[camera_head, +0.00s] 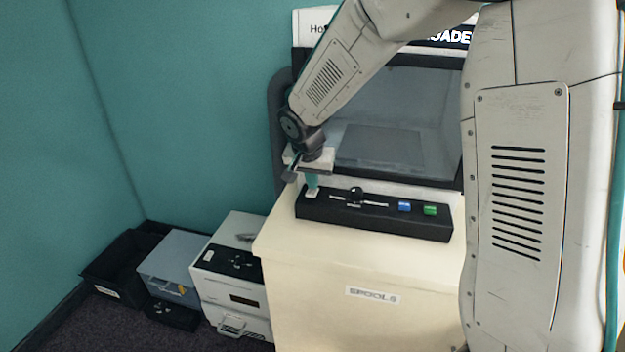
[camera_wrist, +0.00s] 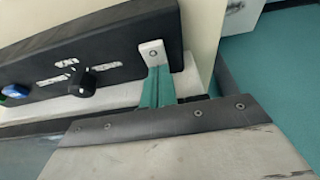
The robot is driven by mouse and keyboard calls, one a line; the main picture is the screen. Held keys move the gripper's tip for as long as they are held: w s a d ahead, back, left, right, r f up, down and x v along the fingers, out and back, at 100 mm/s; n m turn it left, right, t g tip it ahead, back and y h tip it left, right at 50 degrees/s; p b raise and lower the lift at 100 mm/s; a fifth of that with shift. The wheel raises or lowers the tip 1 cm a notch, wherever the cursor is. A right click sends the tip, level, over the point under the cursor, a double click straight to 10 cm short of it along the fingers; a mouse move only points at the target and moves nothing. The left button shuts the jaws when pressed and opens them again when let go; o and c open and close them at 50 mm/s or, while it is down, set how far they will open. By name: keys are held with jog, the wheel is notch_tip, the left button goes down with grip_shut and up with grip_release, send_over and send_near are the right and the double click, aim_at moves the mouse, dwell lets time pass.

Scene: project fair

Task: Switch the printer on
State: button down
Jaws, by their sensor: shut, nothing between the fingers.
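The printer (camera_head: 432,140) has a clear front window and stands on a cream cabinet. A black control panel (camera_head: 375,222) runs along its front. The panel has a white switch (camera_head: 312,194) at its left end, a black knob (camera_head: 356,193), a blue button (camera_head: 404,207) and a green button (camera_head: 430,210). My gripper (camera_head: 312,183) points down at the white switch, its teal fingers shut and empty. In the wrist view the fingertips (camera_wrist: 158,72) are at the lower edge of the white switch (camera_wrist: 152,54), touching or very close. The knob (camera_wrist: 82,84) is beside them.
The cream cabinet (camera_head: 310,290) carries a label reading SPOOLS. To its left on the floor stand a white boxed unit (camera_head: 233,298), a blue-grey box (camera_head: 170,262) and a black bin (camera_head: 120,265). Teal walls close off the back and left.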

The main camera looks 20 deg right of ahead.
jog(key=shift+s+a+f, duration=0.1)
jog(key=shift+s+f, duration=0.05)
jog(key=shift+s, duration=0.05)
jog(key=shift+s+a, duration=0.35)
jog(key=shift+s, duration=0.25)
jog(key=w+v, duration=0.1)
jog(key=v, duration=1.3)
jog(key=shift+d+r, duration=0.15)
jog(key=shift+r, duration=0.1)
jog(key=shift+w+d+r, duration=0.2)
jog(key=shift+w+d, duration=0.2)
jog(key=shift+w, duration=0.15)
jog(key=shift+f, duration=0.1)
